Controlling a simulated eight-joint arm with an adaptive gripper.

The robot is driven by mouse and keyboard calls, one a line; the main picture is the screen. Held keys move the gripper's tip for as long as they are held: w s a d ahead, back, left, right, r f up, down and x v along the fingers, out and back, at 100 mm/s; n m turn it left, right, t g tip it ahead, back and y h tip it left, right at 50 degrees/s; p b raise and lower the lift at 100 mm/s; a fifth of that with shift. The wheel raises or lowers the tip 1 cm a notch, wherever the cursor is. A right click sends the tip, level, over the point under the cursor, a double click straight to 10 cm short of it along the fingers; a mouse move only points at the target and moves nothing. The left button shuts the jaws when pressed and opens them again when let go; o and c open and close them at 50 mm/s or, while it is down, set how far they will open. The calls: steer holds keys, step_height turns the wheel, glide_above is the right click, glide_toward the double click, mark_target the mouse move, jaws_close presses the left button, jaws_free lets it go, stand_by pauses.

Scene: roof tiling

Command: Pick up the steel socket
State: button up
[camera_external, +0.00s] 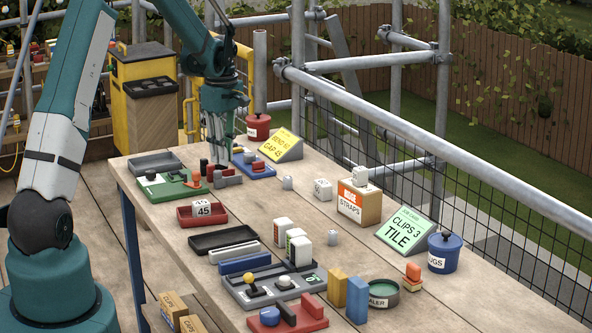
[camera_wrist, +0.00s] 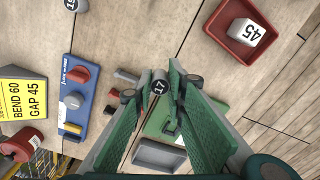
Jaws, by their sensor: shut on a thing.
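The steel socket (camera_wrist: 160,87) is a small grey cylinder with a dark top marked 17, between my fingertips in the wrist view. My gripper (camera_wrist: 163,78) is shut on it, with a green finger on either side. In the external view my gripper (camera_external: 220,160) points down at the far left part of the table, and I cannot make out the socket there. How far the socket is from the tabletop cannot be told. Another small grey socket (camera_external: 287,183) stands apart on the bare wood; its top shows at the upper edge of the wrist view (camera_wrist: 73,5).
A red tray (camera_external: 188,219) holds a block marked 45. A yellow sign (camera_external: 281,145) stands behind. Bare wood lies right of the red tray.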

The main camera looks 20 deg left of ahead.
steer(key=shift+r, duration=0.1)
stand_by(0.8)
steer(key=shift+s+d, duration=0.15)
steer(key=shift+d, duration=0.4)
steer(key=s+d, duration=0.4)
steer(key=d, duration=0.7)
steer(key=s+d, duration=0.5)
steer(key=d, duration=0.6)
steer(key=p, duration=0.1)
glide_above(353, 261)
steer(key=shift+r, duration=0.15)
steer(key=shift+f, duration=3.15)
steer(key=shift+f+b, duration=0.3)
steer(key=shift+f, duration=1.55)
